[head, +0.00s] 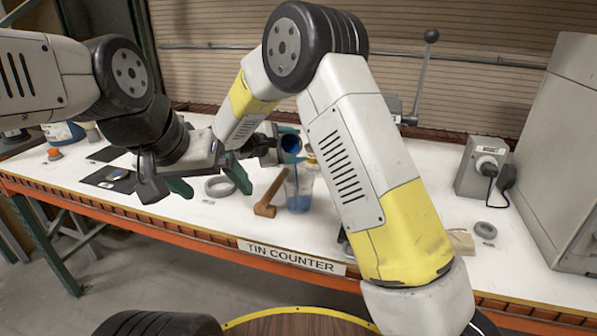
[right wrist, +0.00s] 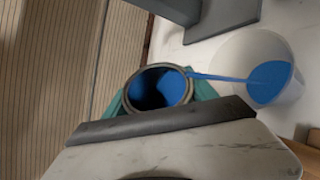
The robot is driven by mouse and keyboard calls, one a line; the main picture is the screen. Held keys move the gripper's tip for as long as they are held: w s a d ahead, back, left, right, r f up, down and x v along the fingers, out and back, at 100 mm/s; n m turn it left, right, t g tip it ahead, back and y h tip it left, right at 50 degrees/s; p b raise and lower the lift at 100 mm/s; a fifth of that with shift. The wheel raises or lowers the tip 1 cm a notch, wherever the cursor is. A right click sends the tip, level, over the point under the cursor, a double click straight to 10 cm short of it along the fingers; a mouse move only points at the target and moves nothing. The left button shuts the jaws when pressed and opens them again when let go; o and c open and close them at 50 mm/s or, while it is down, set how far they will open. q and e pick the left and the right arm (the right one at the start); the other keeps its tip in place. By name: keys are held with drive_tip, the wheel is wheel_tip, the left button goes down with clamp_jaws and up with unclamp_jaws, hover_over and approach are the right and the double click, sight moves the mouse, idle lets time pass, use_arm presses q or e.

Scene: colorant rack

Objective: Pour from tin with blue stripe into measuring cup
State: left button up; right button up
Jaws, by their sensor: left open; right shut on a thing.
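My right gripper (head: 278,143) is shut on a tin (head: 291,145), held tilted above the measuring cup. Blue liquid runs from the tin's mouth in a thin stream into the clear measuring cup (head: 300,187), which stands upright on the counter with blue liquid at its bottom. In the right wrist view the tin (right wrist: 160,88) sits between the teal fingers with blue inside, and the stream enters the cup (right wrist: 285,92). The tin's stripe cannot be made out. My left gripper (head: 209,181) is open and empty, left of the cup, its green fingertips apart.
A grey ring (head: 219,187) lies near my left gripper. Dark sheets (head: 112,178) lie further left. A grey box with a plug (head: 481,167) and a tall grey cabinet (head: 572,150) stand at right.

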drive_tip(key=shift+r+m+t, duration=0.4)
drive_tip(key=shift+m+t, duration=0.2)
drive_tip(key=shift+m, duration=0.2)
idle(1.8)
drive_tip(key=shift+s+d+f+m+t+p, duration=0.15)
drive_tip(key=shift+f+m+t+p, duration=0.25)
drive_tip(key=shift+m, duration=0.2)
idle(1.8)
